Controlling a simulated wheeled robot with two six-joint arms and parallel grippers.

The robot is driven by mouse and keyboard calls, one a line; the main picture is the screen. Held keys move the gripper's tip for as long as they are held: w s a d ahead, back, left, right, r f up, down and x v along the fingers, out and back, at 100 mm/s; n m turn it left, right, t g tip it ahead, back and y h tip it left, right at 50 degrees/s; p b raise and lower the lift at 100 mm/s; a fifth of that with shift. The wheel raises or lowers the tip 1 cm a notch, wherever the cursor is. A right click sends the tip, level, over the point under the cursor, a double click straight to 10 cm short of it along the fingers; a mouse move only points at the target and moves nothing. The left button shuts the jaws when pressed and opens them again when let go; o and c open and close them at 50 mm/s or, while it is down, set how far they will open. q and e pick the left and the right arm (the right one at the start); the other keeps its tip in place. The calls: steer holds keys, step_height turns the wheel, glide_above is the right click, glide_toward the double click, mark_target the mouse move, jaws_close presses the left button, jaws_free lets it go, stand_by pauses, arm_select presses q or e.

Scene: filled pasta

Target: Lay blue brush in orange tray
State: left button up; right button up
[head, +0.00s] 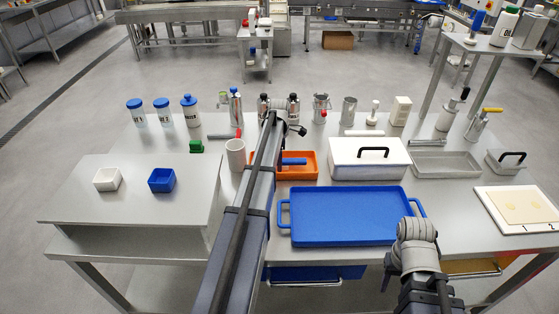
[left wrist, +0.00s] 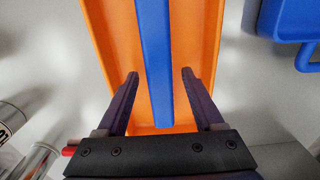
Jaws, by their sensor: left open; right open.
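The orange tray (head: 312,174) stands on the table behind the big blue tray. A blue bar, which looks like the blue brush's handle (head: 294,161), lies within it, and its left part is hidden by my left arm. In the left wrist view the blue brush (left wrist: 155,50) runs lengthwise over the floor of the orange tray (left wrist: 110,38). My left gripper (left wrist: 160,73) is open, with one finger on each side of the brush and a gap on both sides. In the head view my left arm hides this gripper. My right arm is at the lower right; its gripper cannot be made out.
A big blue tray (head: 340,232) lies in front of the orange tray, and a white box with a black handle (head: 368,172) stands to its right. A grey cup (head: 236,154) is on the left. Several bottles and shakers (head: 190,111) line the back.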

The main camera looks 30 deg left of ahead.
arm_select(q)
step_height(320, 180, up, 11)
steer(key=p, duration=1)
steer(key=s+d+m, duration=0.5)
steer(key=d+m, duration=0.1)
steer(key=d, duration=0.5)
steer(key=s+d+m, duration=0.5)
steer(key=d+m, duration=0.1)
steer(key=d, duration=0.6)
steer(key=s+d+m+y, duration=0.1)
steer(key=s+d+m, duration=1.4)
steer(key=s+m, duration=0.1)
steer(key=shift+s+d, duration=0.15)
steer(key=shift+s, duration=0.2)
steer(key=shift+c, duration=0.2)
